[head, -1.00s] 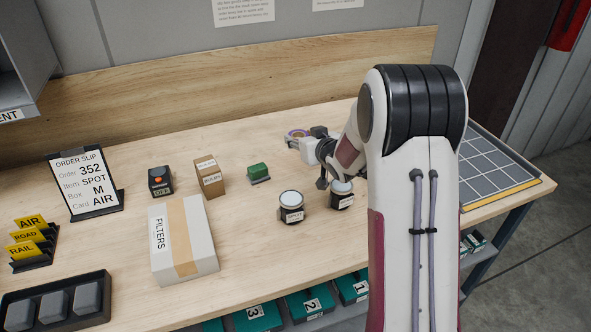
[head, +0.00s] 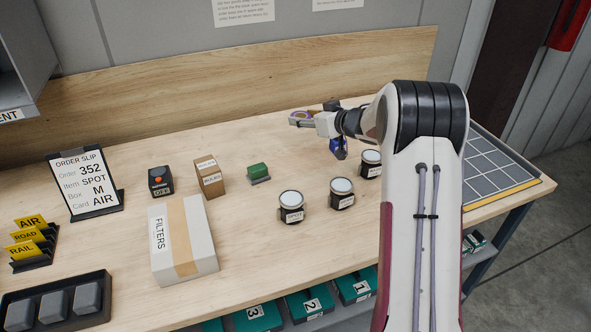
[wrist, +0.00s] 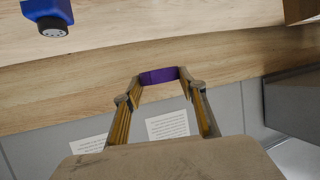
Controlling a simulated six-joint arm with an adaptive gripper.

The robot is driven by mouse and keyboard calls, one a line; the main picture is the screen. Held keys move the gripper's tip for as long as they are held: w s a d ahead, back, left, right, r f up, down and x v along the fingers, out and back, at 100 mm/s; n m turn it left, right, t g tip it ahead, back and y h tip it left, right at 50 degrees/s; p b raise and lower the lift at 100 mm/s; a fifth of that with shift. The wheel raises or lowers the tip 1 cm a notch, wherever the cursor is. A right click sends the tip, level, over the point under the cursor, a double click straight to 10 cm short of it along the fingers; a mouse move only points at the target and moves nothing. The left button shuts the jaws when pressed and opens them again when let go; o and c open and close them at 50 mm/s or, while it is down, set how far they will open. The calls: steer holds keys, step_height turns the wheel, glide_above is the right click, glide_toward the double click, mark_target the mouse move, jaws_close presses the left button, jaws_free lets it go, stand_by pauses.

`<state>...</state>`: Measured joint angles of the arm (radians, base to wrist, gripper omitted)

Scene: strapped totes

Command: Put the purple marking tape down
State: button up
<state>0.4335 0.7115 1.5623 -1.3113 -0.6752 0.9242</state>
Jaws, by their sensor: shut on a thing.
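The purple marking tape (wrist: 159,76) is between my fingertips in the wrist view; it also shows in the head view (head: 301,114) as a small roll with purple on it. My gripper (wrist: 160,82) is shut on it, one finger at each side. In the head view my gripper (head: 300,119) points left, in front of the wooden backboard, and appears to hold the tape above the table (head: 250,255). Part of the roll is hidden by the fingers.
Three lidded jars (head: 291,207) stand below and right of my gripper. A blue device (head: 337,147) is just under my wrist. A green block (head: 259,172), brown box (head: 210,176) and FILTERS box (head: 200,240) lie left. Table between green block and backboard is clear.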

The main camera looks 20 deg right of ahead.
steer(key=shift+w+d+r+n+y, duration=0.1)
steer(key=shift+w+d+n+y, duration=0.2)
steer(key=shift+n+y, duration=0.1)
steer(key=shift+w+n+g+y, duration=0.1)
steer(key=shift+n+g+y, duration=0.4)
steer(key=shift+n+y, duration=0.1)
steer(key=shift+f+n+g+y, duration=0.2)
steer(key=shift+n+g+y, duration=0.1)
steer(key=shift+n+y, duration=0.35)
steer(key=shift+s+a+f+n+g+y, duration=0.15)
steer(key=shift+s+f+n+g+y, duration=0.15)
steer(key=shift+s+n+g+y, duration=0.2)
steer(key=s+a+n+y, duration=0.1)
steer(key=s+a+n+g, duration=0.1)
steer(key=s+a+f+n+g+y, duration=0.1)
steer(key=s, duration=0.1)
steer(key=shift+s+f+y, duration=0.1)
steer(key=shift+y, duration=0.25)
steer(key=shift+d, duration=0.1)
steer(key=shift+f, duration=3.15)
